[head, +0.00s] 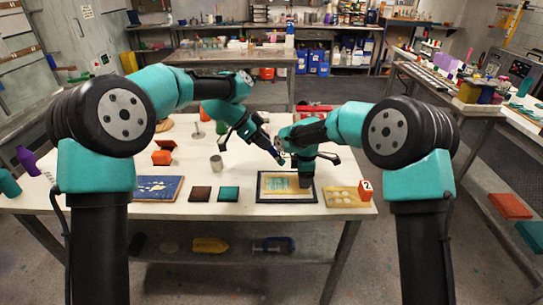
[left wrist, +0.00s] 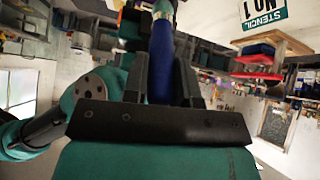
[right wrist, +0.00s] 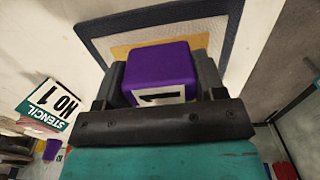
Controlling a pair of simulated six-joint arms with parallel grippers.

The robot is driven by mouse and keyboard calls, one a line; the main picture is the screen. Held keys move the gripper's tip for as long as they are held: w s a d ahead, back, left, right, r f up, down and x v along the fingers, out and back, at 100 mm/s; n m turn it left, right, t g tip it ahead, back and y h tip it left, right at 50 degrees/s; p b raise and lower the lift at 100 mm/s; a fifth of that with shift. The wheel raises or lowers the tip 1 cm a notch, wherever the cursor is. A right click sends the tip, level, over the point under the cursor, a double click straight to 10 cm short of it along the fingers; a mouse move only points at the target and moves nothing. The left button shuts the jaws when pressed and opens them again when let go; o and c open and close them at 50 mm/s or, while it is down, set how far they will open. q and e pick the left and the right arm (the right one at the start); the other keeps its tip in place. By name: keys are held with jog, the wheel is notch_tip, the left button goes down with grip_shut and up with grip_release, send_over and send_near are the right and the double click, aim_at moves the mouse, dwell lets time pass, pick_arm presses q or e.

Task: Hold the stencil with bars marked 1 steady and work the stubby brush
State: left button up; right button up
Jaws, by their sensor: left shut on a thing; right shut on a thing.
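The stencil with bars (head: 272,187) lies in a dark frame near the table's front, with teal bars showing on its pale middle. My right gripper (head: 306,176) is low at its right side, shut on a purple block marked 1 (right wrist: 158,70). In the right wrist view a dark-edged board (right wrist: 103,46) with a tan sheet lies beyond the block. My left gripper (head: 268,146) is shut on the dark blue handle of the stubby brush (left wrist: 161,70), above and behind the stencil. The brush slants down towards it; contact cannot be told.
A tan stencil with an orange block marked 2 (head: 366,190) lies at right. Brown (head: 200,194) and teal (head: 229,194) pads, a blue patterned board (head: 158,188) and a metal cup (head: 216,163) stand left. Orange holders (head: 163,157) are farther back. The table's front edge is close.

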pick_arm(q)
jog(key=shift+s+f, duration=0.25)
jog(key=shift+s, duration=0.95)
jog(key=shift+r, duration=0.1)
jog(key=shift+r, duration=0.2)
jog(key=shift+f, duration=0.15)
